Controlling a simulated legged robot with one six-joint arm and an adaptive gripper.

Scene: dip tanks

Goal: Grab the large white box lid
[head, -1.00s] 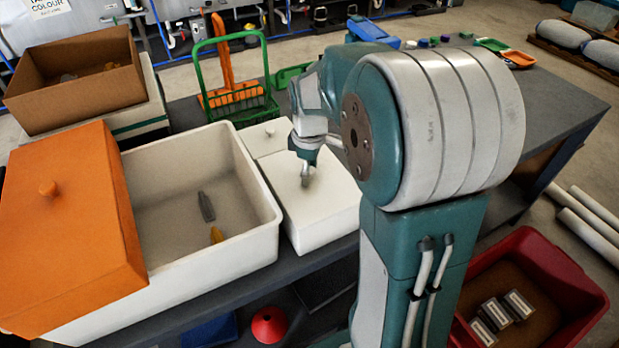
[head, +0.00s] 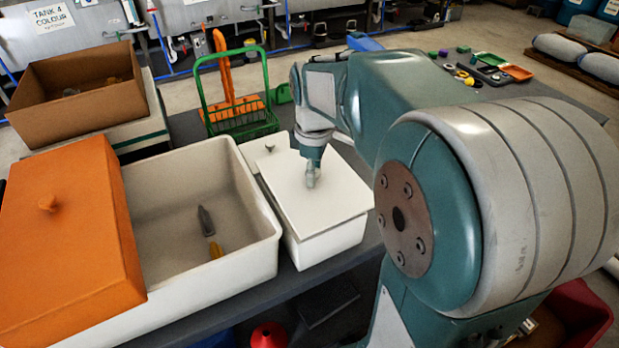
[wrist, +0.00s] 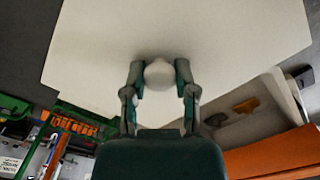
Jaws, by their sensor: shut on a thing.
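The large white box lid (head: 335,190) is a flat white slab over a white box (head: 331,241) on the dark table. It looks slightly shifted or raised against the box, but I cannot tell whether they still touch. My gripper (head: 311,178) is at the lid's top, shut on its knob. In the wrist view, the round pale knob (wrist: 159,74) sits between the two fingers of my gripper (wrist: 158,80). The lid also fills the top of the wrist view (wrist: 200,35). In the head view, my gripper hides the knob.
Left stands a large white tub (head: 215,270) with a grey and a yellow piece inside, partly under an orange lid (head: 75,240). A green rack (head: 237,125) and a brown carton (head: 75,85) are behind.

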